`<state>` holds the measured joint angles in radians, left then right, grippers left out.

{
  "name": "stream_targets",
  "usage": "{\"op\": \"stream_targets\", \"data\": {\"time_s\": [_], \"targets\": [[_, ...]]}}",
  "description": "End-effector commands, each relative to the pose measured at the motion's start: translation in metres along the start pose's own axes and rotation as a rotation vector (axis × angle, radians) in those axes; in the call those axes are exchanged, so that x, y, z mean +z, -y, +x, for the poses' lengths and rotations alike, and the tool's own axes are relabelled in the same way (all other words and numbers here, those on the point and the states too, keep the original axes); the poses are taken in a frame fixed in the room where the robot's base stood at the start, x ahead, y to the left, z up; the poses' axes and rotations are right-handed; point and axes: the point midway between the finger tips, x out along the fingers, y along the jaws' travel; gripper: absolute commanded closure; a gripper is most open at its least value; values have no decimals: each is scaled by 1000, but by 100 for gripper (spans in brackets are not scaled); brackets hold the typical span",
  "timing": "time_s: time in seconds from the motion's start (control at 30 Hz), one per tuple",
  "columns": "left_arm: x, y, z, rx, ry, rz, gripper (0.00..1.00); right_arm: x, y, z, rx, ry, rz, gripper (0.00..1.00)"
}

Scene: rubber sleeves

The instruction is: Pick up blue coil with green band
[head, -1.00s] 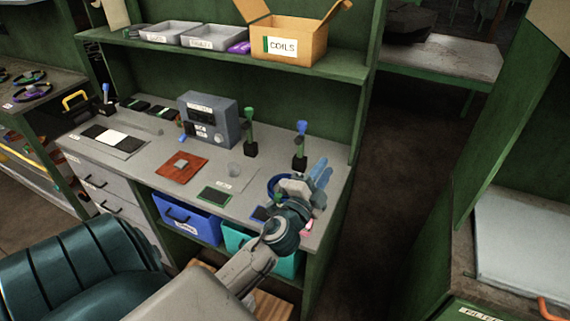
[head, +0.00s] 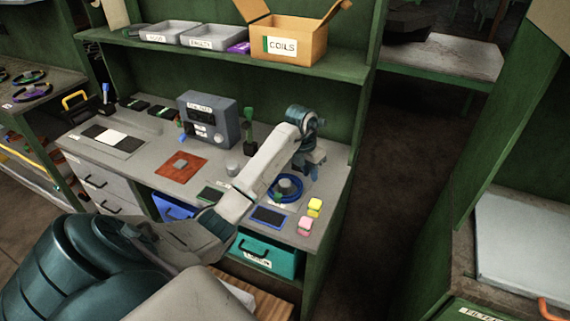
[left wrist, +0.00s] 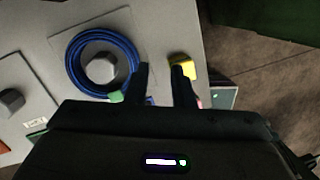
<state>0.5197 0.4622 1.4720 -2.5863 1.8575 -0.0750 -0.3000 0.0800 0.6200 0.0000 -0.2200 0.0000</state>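The blue coil (head: 286,188) lies on the grey workbench around a grey post, near its right end. In the left wrist view the coil (left wrist: 72,62) is a ring of blue loops around a pale grey post (left wrist: 102,68), with a green band (left wrist: 115,97) at its lower right. My left gripper (head: 314,164) is above the bench, just behind and right of the coil. In the left wrist view its two dark fingers (left wrist: 162,74) are apart with nothing between them; the left finger overlaps the coil's right edge in the picture. My right gripper is not in view.
A yellow block (head: 315,206) and a pink block (head: 305,226) sit right of the coil. A blue-edged pad (head: 268,217) lies in front. A grey meter box (head: 208,120) stands further left. A shelf above holds an open coils box (head: 288,44). My arm crosses the bench.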

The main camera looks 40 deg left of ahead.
Motion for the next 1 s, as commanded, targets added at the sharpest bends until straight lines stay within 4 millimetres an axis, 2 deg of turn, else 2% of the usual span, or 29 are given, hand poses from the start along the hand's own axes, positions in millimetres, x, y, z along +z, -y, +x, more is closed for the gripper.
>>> {"op": "stream_targets", "data": {"time_s": [0.03,0.1,0.27,0.63,1.0], "targets": [[-4,-12,-6,36,-50,-20,78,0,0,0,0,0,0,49],[-11,-22,-12,71,-104,-41,78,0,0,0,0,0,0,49],[-18,-31,-12,101,-153,-62,78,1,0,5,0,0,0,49],[-25,-35,31,99,-152,-61,78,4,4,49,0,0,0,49],[-27,-36,50,99,-151,-60,78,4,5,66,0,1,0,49]]}}
